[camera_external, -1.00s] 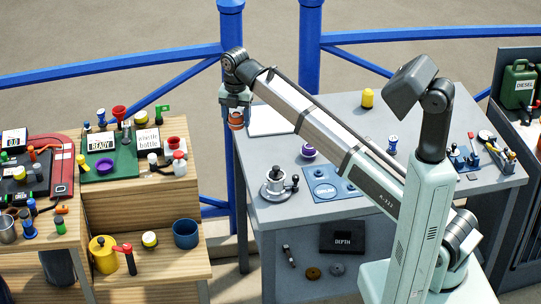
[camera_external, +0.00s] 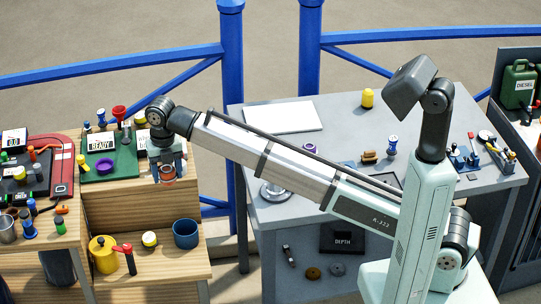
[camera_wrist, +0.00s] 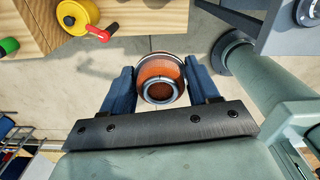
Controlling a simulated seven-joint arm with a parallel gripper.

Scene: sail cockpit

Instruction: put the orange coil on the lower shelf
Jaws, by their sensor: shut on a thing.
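The orange coil (camera_wrist: 160,79) sits between the two fingers of my gripper (camera_wrist: 163,88) in the wrist view. The gripper is in front of the right part of the wooden unit's upper level and hides some items there. The lower shelf (camera_external: 165,265) is the wooden level below, and the coil is above it, not touching it.
A blue post (camera_external: 235,120) stands between the wooden unit and the grey table (camera_external: 262,235).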

